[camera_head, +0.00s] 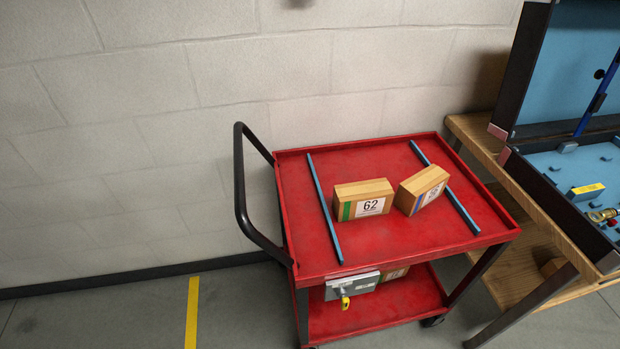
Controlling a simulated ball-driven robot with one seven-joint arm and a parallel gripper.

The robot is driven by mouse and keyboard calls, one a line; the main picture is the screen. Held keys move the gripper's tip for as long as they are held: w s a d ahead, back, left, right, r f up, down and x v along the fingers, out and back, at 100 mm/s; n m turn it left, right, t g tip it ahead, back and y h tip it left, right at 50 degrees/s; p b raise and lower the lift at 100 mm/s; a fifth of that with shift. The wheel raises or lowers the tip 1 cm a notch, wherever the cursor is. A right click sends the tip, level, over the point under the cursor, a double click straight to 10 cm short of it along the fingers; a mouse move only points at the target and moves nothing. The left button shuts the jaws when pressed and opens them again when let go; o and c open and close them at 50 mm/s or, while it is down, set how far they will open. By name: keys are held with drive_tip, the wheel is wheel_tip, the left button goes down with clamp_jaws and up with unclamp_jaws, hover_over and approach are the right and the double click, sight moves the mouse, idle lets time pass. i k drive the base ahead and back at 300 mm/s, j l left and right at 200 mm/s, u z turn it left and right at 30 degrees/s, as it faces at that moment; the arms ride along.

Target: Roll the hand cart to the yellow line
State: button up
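The red hand cart (297,204) stands in the middle of the view, close to the wall. Its black push handle (241,190) is at the left end. Two boxes sit between two blue strips on its top tray: one marked 62 (363,201) and one beside it, turned at an angle (422,189). The lower shelf (400,304) carries a grey item with a yellow part (345,296) and another small box. The yellow line (192,312) is on the floor to the left of the cart, with bare floor between them. My gripper is not in view.
A wooden bench (543,254) with an open blue-lined case (545,160) stands close by the cart's right side. The block wall (130,130) runs behind the cart. The visible floor (240,300) left of the cart is clear.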

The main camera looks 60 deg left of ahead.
sight(323, 256)
drive_tip(key=u, duration=1.7)
